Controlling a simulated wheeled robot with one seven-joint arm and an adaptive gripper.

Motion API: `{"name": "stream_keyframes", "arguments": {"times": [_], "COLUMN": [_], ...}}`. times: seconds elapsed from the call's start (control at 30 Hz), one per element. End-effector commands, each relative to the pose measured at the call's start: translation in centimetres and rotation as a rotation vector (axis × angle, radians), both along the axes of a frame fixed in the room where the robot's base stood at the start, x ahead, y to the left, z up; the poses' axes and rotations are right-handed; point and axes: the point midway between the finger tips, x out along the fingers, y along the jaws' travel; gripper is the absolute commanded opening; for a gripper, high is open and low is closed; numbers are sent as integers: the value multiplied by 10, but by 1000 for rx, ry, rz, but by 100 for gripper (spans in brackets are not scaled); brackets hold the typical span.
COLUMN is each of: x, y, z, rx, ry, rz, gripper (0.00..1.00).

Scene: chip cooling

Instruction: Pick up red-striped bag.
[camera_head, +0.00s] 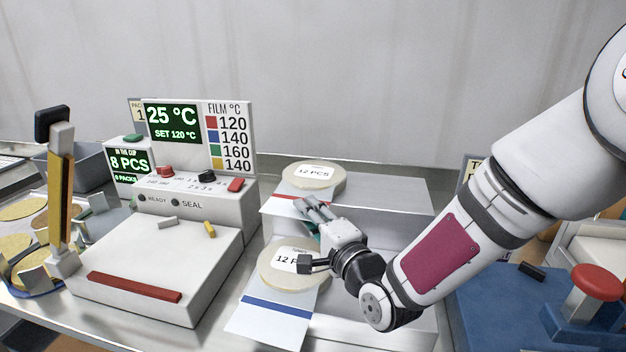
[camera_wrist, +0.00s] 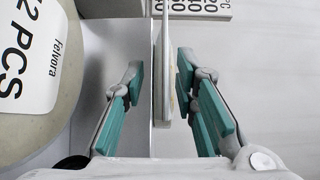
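The red-striped bag (camera_head: 283,203) lies at the front of the upper step, below a pale round stack (camera_head: 314,175) labelled 12 PCS. Its right part is hidden behind my gripper. My gripper (camera_head: 311,213) reaches in from the right at the bag's right end. In the wrist view, my gripper (camera_wrist: 160,72) has its teal-padded fingers apart. A thin pale sheet (camera_wrist: 163,60), seen edge-on, stands between them; it looks like the bag. A gap shows left of the sheet; the right finger is close to it, and I cannot tell whether they touch.
A blue-striped bag (camera_head: 268,323) lies on the lower step below another round stack (camera_head: 283,254). The sealing machine (camera_head: 160,260) stands to the left, with a red bar at its front. A blue box with a red button (camera_head: 597,281) is at right.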

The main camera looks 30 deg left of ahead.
Motion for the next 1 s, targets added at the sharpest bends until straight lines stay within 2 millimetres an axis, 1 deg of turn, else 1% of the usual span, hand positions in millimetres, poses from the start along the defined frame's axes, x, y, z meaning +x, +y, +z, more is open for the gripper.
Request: {"name": "stream_keyframes", "arguments": {"times": [0.1, 0.23, 0.33, 0.53, 0.57, 0.6, 0.67, 1.0], "x": [11, 19, 23, 23, 23, 23, 23, 23], "y": [15, 27, 30, 30, 30, 30, 30, 30], "z": [6, 4, 4, 4, 4, 4, 4, 5], "rx": [0, 1, 1, 1, 1, 1, 1, 2], "ry": [-3, -1, -1, -1, -1, -1, -1, -3], "rz": [1, 1, 0, -1, -1, 0, 0, 0], "gripper": [27, 27, 27, 27, 22, 13, 0, 0]}}
